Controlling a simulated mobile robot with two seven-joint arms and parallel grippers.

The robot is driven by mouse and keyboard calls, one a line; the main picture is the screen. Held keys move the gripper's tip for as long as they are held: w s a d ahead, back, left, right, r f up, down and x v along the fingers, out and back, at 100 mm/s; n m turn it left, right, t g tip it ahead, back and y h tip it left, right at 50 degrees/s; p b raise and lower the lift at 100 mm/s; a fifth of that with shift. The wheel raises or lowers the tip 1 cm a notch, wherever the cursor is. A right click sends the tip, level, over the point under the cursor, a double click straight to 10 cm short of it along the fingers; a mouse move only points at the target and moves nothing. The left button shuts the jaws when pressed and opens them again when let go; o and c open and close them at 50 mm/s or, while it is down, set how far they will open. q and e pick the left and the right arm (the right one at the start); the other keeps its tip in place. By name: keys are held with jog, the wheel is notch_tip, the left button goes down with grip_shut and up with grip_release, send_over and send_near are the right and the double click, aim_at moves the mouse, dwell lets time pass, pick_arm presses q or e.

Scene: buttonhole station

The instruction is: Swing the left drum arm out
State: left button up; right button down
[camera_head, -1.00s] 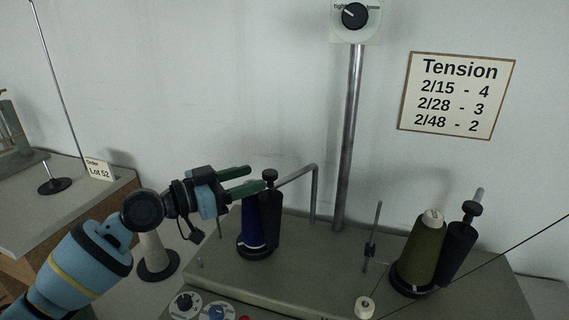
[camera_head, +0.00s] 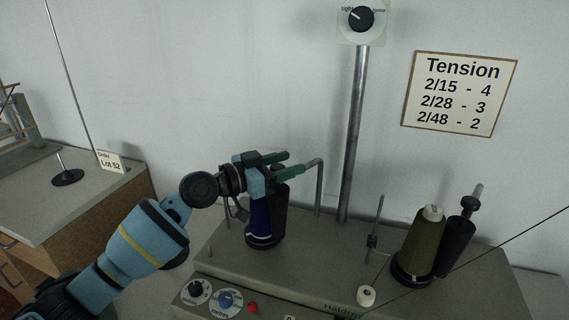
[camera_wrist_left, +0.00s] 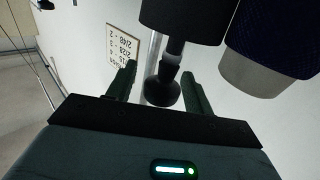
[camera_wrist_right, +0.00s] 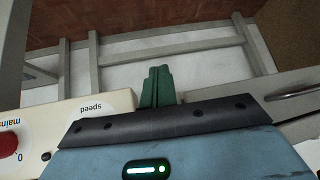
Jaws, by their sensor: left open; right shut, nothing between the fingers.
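The left drum (camera_head: 281,205) is a dark cylinder on the machine, close behind the blue thread cone (camera_head: 262,222). Its bent metal arm (camera_head: 318,185) rises from the machine top beside it. My left gripper (camera_head: 283,165) is open at the drum's top. The drum's black knob (camera_wrist_left: 162,90) shows between the open fingers (camera_wrist_left: 158,88) in the left wrist view, with no clear contact; the drum (camera_wrist_left: 182,20) and the blue cone (camera_wrist_left: 275,55) show there too. The gripper hides the knob in the head view. My right gripper (camera_wrist_right: 158,88) is shut and empty.
An olive cone (camera_head: 421,240) and the right drum (camera_head: 456,245) stand at the right of the machine. A metal pole (camera_head: 354,135) carries the tension dial (camera_head: 361,19). A thin post (camera_head: 375,235) stands in between. A wooden side table (camera_head: 75,205) is at the left.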

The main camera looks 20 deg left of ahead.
pick_arm(q)
jog(key=shift+c, duration=0.4)
grip_shut()
